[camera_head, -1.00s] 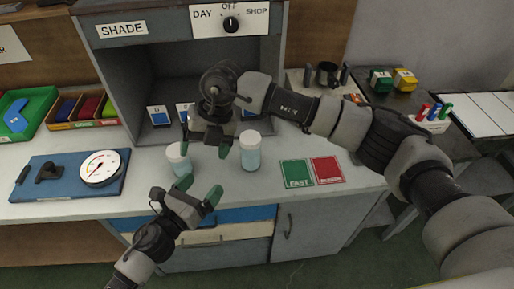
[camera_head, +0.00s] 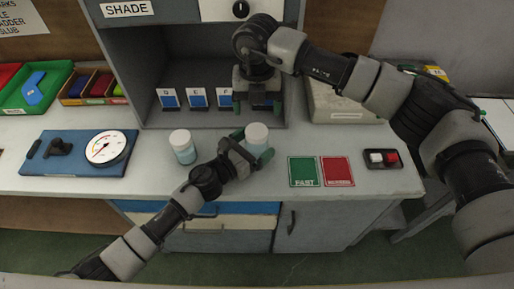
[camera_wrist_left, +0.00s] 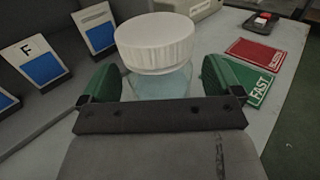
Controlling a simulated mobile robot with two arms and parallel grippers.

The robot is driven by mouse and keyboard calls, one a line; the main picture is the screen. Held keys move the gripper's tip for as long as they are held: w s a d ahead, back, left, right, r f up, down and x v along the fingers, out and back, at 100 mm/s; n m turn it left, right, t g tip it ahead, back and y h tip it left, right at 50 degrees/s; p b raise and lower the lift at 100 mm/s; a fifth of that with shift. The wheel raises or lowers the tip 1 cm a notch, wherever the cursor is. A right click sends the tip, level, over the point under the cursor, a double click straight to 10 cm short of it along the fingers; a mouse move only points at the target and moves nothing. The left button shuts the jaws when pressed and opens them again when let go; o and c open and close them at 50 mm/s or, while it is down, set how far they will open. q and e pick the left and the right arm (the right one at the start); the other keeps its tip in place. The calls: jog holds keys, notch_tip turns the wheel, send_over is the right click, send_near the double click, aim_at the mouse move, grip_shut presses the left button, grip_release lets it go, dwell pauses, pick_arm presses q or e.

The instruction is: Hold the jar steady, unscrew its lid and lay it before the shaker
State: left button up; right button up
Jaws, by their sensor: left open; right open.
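Two clear containers with white lids and pale blue contents stand upright on the grey worktop: a left one (camera_head: 184,149) and a right one (camera_head: 257,137). Which is the jar and which the shaker I cannot tell for sure. My left gripper (camera_head: 247,148) is open at the right container, with its green fingertips on either side. In the left wrist view the ribbed white lid (camera_wrist_left: 155,42) is on that container, between the open fingers (camera_wrist_left: 152,85), with gaps seen. My right gripper (camera_head: 257,104) is open and empty, pointing down above and behind the right container.
Cards marked with letters (camera_head: 197,98) stand in the grey booth behind. A green FAST card (camera_head: 305,171) and a red card (camera_head: 337,170) lie to the right, then a small switch box (camera_head: 383,158). A blue gauge board (camera_head: 82,154) lies at left.

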pick_arm(q)
jog(key=shift+w+d, duration=0.25)
pick_arm(e)
jog(key=shift+s+a, duration=0.1)
pick_arm(q)
jog(key=shift+w+d, duration=0.1)
